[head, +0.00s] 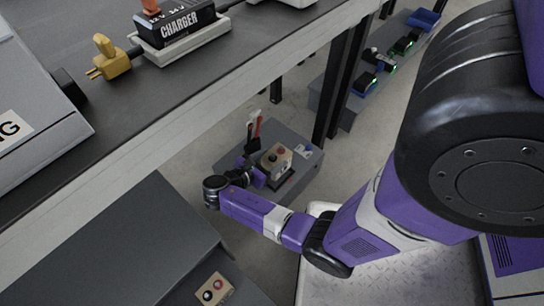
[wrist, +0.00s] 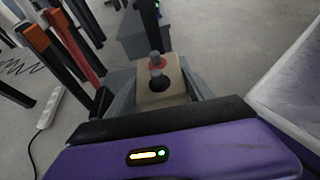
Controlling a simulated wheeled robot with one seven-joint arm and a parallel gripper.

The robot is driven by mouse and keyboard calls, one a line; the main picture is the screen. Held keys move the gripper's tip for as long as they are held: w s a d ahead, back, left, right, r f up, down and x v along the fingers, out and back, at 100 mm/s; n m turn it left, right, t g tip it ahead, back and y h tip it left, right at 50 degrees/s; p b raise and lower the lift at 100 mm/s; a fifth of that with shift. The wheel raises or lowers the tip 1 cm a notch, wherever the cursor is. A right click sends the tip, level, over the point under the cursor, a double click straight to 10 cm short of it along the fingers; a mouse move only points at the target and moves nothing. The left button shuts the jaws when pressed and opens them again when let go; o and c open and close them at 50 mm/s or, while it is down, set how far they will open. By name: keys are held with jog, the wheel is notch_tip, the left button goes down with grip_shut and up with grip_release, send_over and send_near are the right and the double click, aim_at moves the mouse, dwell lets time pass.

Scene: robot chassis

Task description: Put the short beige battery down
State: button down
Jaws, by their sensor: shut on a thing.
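The short beige battery (head: 277,158), with a red and a dark terminal on top, shows in the head view over a low grey unit (head: 308,177). In the wrist view the battery (wrist: 160,96) sits upright between the two grey fingers of my gripper (wrist: 163,88). My gripper (head: 270,170) is shut on it, partly hidden by my own wrist in the head view. The battery's underside is hidden, so I cannot tell whether it touches the unit.
Red and black cables or handles (wrist: 68,42) stand close on the left in the wrist view. A workbench (head: 190,75) carries a charger (head: 178,30). A low shelf (head: 365,90) stands behind.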

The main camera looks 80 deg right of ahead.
aim_at(268, 169)
jog(key=shift+f+b, duration=1.4)
jog(key=shift+f, duration=0.8)
jog(key=shift+r, duration=0.1)
jog(key=shift+c, duration=1.8)
grip_release()
jog(key=shift+f, duration=0.2)
